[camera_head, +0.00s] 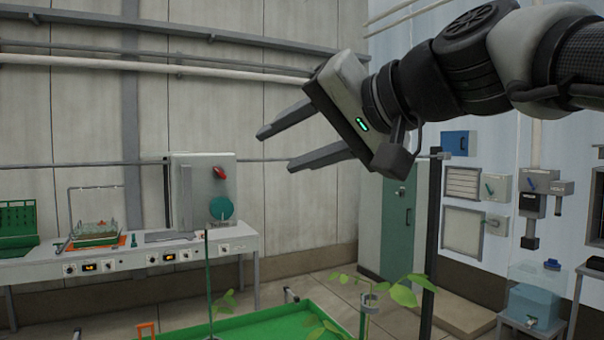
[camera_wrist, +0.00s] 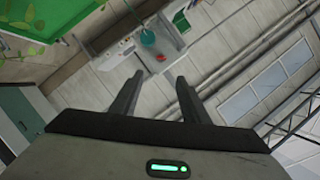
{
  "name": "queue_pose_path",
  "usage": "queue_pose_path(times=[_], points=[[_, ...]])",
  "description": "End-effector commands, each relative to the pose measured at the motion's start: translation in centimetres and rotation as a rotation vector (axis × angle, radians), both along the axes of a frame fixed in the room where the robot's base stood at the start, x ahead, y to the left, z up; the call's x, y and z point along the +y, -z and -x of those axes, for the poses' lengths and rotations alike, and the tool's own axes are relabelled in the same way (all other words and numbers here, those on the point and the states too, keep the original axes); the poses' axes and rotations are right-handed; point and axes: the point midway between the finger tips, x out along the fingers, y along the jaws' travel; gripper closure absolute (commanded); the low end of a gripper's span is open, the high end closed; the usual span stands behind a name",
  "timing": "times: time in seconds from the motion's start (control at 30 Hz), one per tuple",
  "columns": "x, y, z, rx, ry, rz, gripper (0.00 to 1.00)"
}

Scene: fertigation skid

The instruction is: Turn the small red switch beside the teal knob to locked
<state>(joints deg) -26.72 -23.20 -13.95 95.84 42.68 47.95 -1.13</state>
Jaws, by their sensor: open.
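The small red switch (camera_head: 220,173) is on the front of a pale grey box (camera_head: 207,160) on the bench at the left. It sits above the round teal knob (camera_head: 221,208). In the wrist view the red switch (camera_wrist: 160,58) and the teal knob (camera_wrist: 147,37) show small and tilted, beyond my fingers. Which setting the switch is at is too small to tell. My gripper (camera_head: 275,147) is raised in the air, open and empty, well apart from the box, with its fingers pointing left.
The long white bench (camera_head: 130,259) carries a green rack (camera_head: 17,222) and a small tray setup (camera_head: 97,236). A green tray table (camera_head: 270,325) with plants stands in front. A dark post (camera_head: 433,230) rises at centre right. The air between gripper and box looks clear.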

Motion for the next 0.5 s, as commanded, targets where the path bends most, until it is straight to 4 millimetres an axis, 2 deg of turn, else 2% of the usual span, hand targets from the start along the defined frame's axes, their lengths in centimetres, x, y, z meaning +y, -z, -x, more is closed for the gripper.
queue_pose_path(times=[0.1, 0.27, 0.5], points=[[0.7, -0.4, -0.4, -0.004, -0.007, -0.012, 0.58], [2.3, 0.2, -1.8, -0.002, -0.007, -0.01, 0.58], [6.0, 1.7, -5.2, -0.001, -0.006, -0.008, 0.58]])
